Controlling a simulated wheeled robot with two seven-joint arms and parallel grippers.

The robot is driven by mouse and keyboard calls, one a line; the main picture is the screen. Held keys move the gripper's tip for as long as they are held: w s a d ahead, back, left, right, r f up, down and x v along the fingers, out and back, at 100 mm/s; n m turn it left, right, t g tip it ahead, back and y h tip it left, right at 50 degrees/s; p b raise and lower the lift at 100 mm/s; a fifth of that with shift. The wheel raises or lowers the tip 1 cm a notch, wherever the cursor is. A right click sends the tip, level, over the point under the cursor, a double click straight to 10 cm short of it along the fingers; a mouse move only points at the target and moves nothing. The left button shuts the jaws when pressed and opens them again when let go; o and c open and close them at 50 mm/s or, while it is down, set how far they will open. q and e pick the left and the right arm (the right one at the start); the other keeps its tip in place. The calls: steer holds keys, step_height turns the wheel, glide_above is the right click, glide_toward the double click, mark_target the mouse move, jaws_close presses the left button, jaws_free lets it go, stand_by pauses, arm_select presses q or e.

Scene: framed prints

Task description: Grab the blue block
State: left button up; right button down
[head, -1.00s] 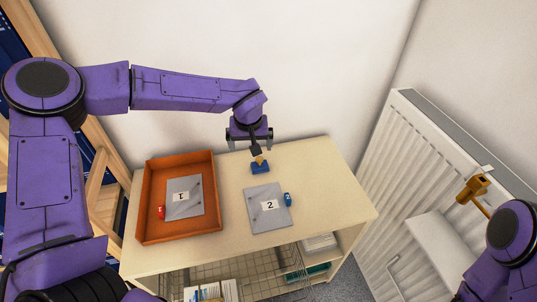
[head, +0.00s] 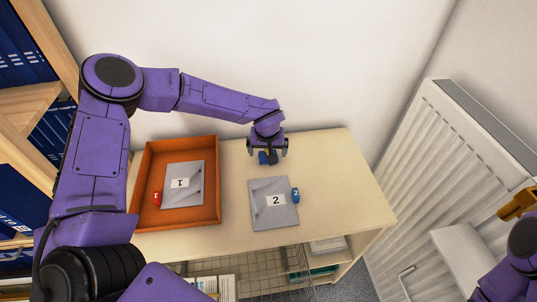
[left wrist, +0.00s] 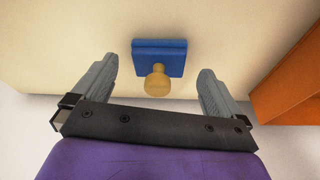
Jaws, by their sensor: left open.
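The blue block (head: 263,159) is a flat square piece with a tan knob on it, at the back of the table (head: 340,175). In the left wrist view the block (left wrist: 171,58) and its round knob (left wrist: 157,81) show ahead of and between the fingers. My left gripper (head: 268,152) is open just over the block, with clear space on both sides of the knob. It also shows in the left wrist view (left wrist: 157,72). The gripper partly hides the block in the head view.
An orange tray (head: 212,210) holds grey plate 1 (head: 182,198) and a small red tag (head: 157,199). Grey plate 2 (head: 262,212) lies right of it, beside a small blue tag (head: 296,195). The table's right side is free. A radiator (head: 425,150) stands at right.

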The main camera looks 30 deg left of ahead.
arm_select(q)
steer(key=shift+x, duration=1.1)
steer(key=shift+w+d+r, duration=0.1)
steer(key=c, duration=1.1)
